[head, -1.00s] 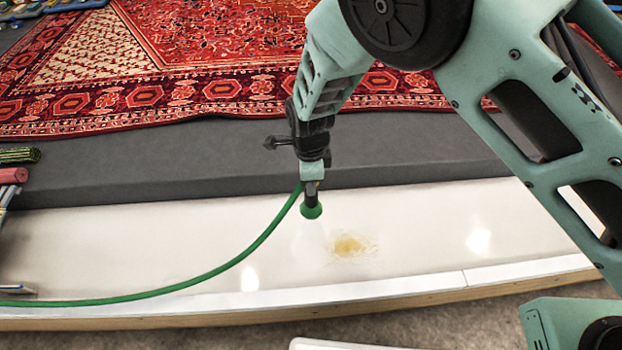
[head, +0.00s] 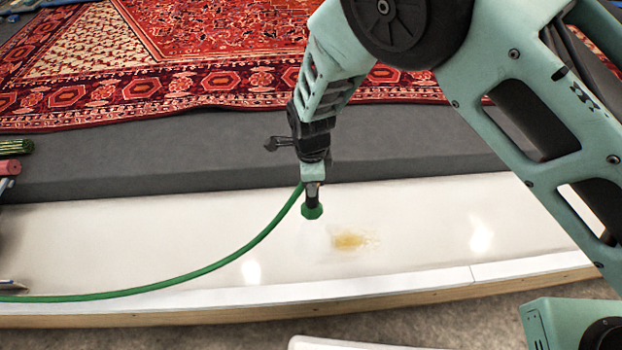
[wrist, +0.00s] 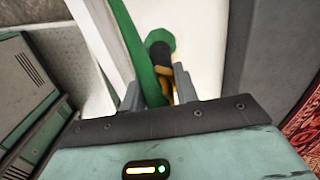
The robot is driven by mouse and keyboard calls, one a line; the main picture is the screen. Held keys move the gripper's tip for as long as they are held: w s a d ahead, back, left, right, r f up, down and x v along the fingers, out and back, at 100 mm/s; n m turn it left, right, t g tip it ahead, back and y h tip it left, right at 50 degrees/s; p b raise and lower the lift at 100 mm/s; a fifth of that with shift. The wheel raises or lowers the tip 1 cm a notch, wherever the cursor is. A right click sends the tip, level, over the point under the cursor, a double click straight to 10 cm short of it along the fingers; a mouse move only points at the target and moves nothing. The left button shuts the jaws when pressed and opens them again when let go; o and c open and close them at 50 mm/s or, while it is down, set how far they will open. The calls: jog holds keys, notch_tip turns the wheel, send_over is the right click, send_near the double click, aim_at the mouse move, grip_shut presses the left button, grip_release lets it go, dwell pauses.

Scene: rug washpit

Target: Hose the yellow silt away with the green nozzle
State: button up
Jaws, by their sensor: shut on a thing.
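My gripper (head: 313,180) is shut on the green nozzle (head: 312,211) and holds it above the white floor strip. The nozzle's green head points down, and its green hose (head: 215,268) curves away to the left along the strip. The yellow silt (head: 350,241) is a small, smeared patch on the white strip, to the right of and nearer than the nozzle, apart from it. In the wrist view the nozzle (wrist: 161,46) shows between the grey fingers. The silt cannot be made out there.
A patterned red rug (head: 220,60) lies on the grey raised slab (head: 110,160) behind the strip. Colored rolled items (head: 10,167) sit at the left edge. A wooden edge (head: 240,314) runs along the front. The white strip right of the silt is clear.

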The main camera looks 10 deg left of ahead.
jog(key=shift+f, duration=0.3)
jog(key=w+d+r+b, duration=0.1)
jog(key=w+d+r, duration=0.1)
jog(key=d, duration=1.1)
jog(key=w+d+r+b, duration=0.1)
jog(key=w+d+r, duration=0.1)
jog(key=d, duration=1.1)
jog(key=shift+w, duration=0.6)
dwell(3.1)
jog(key=shift+r, duration=0.1)
dwell(0.5)
